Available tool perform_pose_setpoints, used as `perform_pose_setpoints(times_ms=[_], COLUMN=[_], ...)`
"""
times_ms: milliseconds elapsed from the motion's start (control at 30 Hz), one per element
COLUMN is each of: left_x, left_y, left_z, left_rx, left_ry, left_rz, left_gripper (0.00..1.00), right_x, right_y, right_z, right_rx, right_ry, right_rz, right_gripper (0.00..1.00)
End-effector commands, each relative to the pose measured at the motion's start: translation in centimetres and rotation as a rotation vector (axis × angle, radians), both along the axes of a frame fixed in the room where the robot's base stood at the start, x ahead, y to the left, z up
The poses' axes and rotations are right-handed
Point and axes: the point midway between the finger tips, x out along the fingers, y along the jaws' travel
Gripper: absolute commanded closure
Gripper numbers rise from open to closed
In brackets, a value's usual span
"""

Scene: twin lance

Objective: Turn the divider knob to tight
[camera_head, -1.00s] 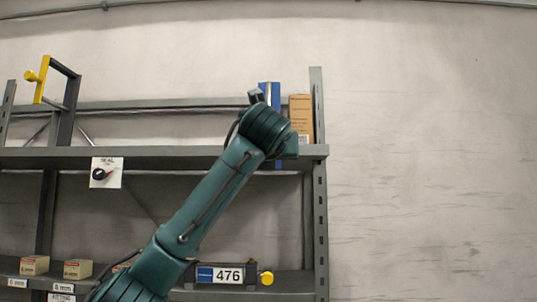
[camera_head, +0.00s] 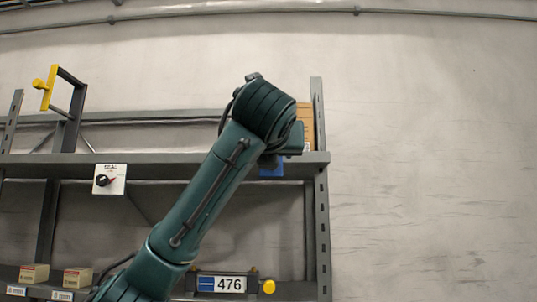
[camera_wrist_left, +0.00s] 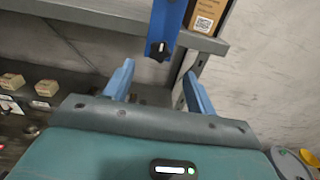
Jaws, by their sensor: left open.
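A blue upright divider (camera_wrist_left: 168,25) hangs at the shelf edge in the left wrist view, with a black knob (camera_wrist_left: 158,50) with a light pointer mark near its lower end. In the head view only the divider's lower blue part (camera_head: 271,168) shows below the shelf; my arm hides the rest. My left gripper (camera_wrist_left: 159,72) is open, its two blue fingers apart and pointing toward the knob. The knob appears beyond the fingertips, with nothing between the fingers. The wording around this knob cannot be read. My right gripper is not in view.
A cardboard box (camera_wrist_left: 207,14) stands right beside the divider. Small boxes (camera_head: 77,277) and a 476 label unit with a yellow knob (camera_head: 268,287) sit below.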

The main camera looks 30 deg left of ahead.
Motion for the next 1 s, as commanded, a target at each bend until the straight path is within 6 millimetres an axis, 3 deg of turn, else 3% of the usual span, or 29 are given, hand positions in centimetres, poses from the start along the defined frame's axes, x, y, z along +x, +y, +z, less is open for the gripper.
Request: perform_pose_setpoints(times_ms=[100, 333, 1000], left_x=[-2.2, -4.4, -4.4], left_y=[-1.4, -2.8, -3.0], left_z=[-0.2, -0.1, -0.3], left_rx=[0.002, 0.001, -0.003], left_ry=[-0.003, 0.001, 0.003], left_rz=[-0.003, -0.001, -0.004], left_gripper=[0.44, 0.44, 0.44], right_x=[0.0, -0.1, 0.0], right_y=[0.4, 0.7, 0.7], right_z=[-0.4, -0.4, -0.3], right_rx=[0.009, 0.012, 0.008], right_ry=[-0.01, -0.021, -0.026], right_rz=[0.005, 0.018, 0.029], right_gripper=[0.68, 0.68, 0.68])
